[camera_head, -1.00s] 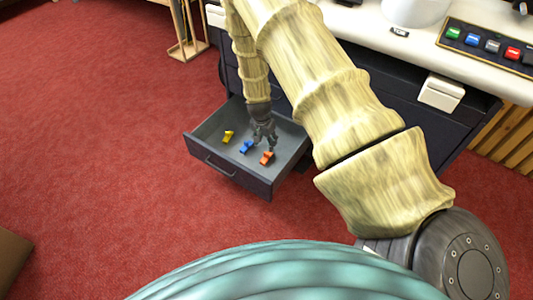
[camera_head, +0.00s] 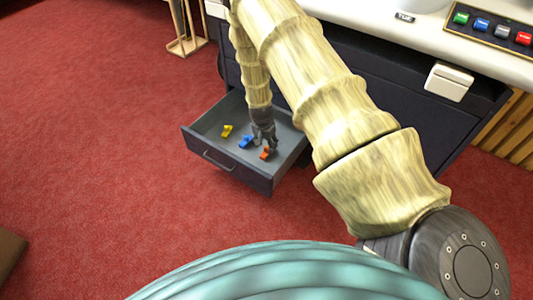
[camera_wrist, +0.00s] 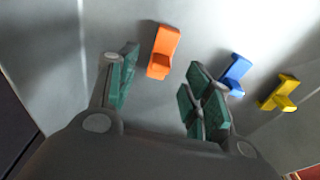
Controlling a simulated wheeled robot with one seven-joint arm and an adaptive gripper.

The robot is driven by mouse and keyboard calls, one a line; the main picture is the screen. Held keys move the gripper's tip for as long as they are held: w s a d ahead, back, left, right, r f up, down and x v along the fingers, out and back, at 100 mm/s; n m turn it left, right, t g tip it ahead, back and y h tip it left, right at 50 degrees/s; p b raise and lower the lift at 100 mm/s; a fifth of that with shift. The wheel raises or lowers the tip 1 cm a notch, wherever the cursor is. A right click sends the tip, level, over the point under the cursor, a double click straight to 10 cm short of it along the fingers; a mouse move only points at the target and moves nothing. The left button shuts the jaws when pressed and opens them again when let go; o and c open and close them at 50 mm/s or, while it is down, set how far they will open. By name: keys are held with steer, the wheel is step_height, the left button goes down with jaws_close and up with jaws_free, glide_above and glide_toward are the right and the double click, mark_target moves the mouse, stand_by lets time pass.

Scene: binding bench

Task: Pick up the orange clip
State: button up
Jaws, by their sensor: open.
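The orange clip (camera_head: 265,153) lies in the open drawer (camera_head: 222,165), toward its right side. My gripper (camera_head: 266,143) points down into the drawer, close beside the clip. In the wrist view the gripper (camera_wrist: 158,95) is open, with green pads on its fingers. The orange clip (camera_wrist: 163,51) lies just beyond the fingertips, in line with the gap between them, and nothing is held. A blue clip (camera_wrist: 234,74) lies near the right finger, and a yellow clip (camera_wrist: 281,93) is farther right. The height of the fingertips above the drawer floor is hard to tell.
The blue clip (camera_head: 246,142) and yellow clip (camera_head: 227,131) lie left of the orange one in the head view. The drawer walls surround them. The white bench top (camera_head: 420,25) with a row of coloured blocks (camera_head: 481,26) is above. Red carpet (camera_head: 90,150) is clear at left.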

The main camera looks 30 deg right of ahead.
mark_target(267, 148)
step_height(267, 148, down, 4)
steer(key=shift+w+d+r+b, duration=0.15)
steer(key=shift+r+b, duration=0.1)
steer(key=shift+b, duration=0.4)
steer(key=shift+r, duration=0.1)
steer(key=c, duration=1.1)
